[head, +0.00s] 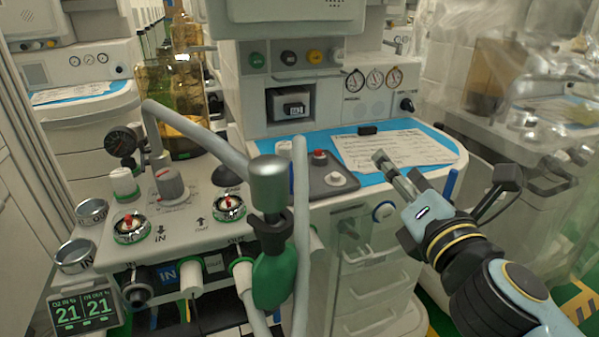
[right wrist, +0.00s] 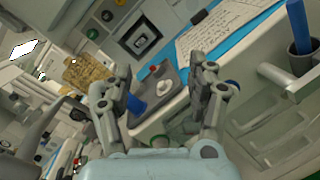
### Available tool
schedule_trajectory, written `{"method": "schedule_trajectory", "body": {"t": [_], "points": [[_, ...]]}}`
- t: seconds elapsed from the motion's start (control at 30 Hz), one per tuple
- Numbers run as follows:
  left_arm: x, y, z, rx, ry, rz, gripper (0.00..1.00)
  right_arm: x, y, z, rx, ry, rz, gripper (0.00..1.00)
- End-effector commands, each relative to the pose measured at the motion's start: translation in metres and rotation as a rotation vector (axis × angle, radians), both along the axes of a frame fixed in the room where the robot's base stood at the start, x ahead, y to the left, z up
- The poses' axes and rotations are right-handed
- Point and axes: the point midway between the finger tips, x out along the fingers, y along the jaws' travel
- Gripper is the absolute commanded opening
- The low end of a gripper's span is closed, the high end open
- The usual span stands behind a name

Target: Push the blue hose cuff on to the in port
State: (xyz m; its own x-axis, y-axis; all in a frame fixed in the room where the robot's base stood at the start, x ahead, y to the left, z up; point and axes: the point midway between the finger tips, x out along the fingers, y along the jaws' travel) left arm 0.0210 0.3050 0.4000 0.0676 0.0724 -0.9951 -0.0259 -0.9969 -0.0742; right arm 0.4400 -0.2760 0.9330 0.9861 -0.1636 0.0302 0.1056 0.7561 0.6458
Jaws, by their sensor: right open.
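My right gripper (head: 393,172) is above the front edge of the right-hand cart's top, apart from the surface. The right wrist view shows its two fingers (right wrist: 164,82) spread wide with nothing between them. A blue IN label (head: 167,272) is on the front of the left cart, between a dark connector (head: 137,288) and a cream-coloured port stub (head: 190,276). I cannot tell for certain which part is the blue hose cuff. A blue ringed fitting (head: 383,212) is on the right cart's front, below the gripper. My left gripper is not in view.
A grey hose (head: 195,130) arches over the left cart. A metal-topped post with a green body (head: 270,270) and a vertical hose (head: 300,230) stand in front. A grey tray (head: 330,178) and paper (head: 392,153) lie on the right cart. A blue cylinder (right wrist: 300,30) stands at the wrist view's right.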

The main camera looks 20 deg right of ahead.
Motion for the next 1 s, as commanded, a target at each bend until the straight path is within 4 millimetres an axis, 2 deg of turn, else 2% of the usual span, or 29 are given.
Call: {"method": "schedule_trajectory", "body": {"t": [0.03, 0.1, 0.2, 0.3, 0.5, 0.77, 1.0], "points": [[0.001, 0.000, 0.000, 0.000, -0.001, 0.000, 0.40, 0.007, 0.022, -0.004, -0.177, 0.003, 0.087, 0.58], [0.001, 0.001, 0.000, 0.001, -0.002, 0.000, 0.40, 0.012, 0.050, -0.012, -0.395, 0.005, 0.198, 0.58], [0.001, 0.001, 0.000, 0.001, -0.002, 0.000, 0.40, 0.014, 0.078, -0.024, -0.597, 0.007, 0.308, 0.58], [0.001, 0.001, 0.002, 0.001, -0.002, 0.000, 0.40, 0.020, 0.091, -0.030, -0.692, 0.004, 0.359, 0.58], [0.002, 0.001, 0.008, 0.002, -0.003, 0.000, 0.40, 0.052, 0.101, -0.030, -0.712, 0.003, 0.370, 0.58], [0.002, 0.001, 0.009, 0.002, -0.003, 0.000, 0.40, 0.076, 0.106, -0.032, -0.709, 0.005, 0.370, 0.58], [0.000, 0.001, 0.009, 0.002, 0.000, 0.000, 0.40, 0.111, 0.113, -0.034, -0.707, 0.005, 0.369, 0.58]]}}
